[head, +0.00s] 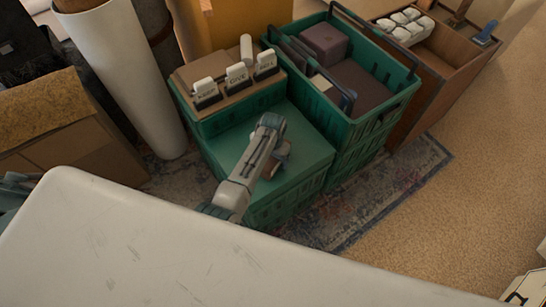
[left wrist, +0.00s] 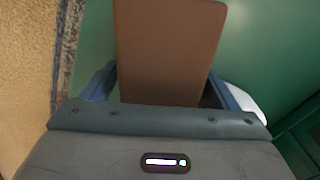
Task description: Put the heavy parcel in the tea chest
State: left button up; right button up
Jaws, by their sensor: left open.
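A brown parcel (left wrist: 168,50) stands between the two blue-grey fingers of my left gripper (left wrist: 168,85) in the left wrist view. The jaws are open around it, and their tips are partly hidden. In the head view my left gripper (head: 273,163) is low over the green crate lid, with a small brown part of the parcel (head: 284,150) showing beside it; my arm hides the rest. I cannot tell its weight. The wooden box with compartments (head: 428,92) at the right looks like the tea chest. My right gripper is not in view.
A green crate (head: 372,122) with upright handles and dark boxes inside stands between lid and wooden box. Labelled signs (head: 237,77) stand on a cardboard-topped crate behind.

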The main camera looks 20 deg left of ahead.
pick_arm(q)
jog(key=shift+f, duration=0.1)
jog(key=c, duration=1.5)
jog(key=shift+c, duration=0.7)
jog(key=shift+r, duration=0.2)
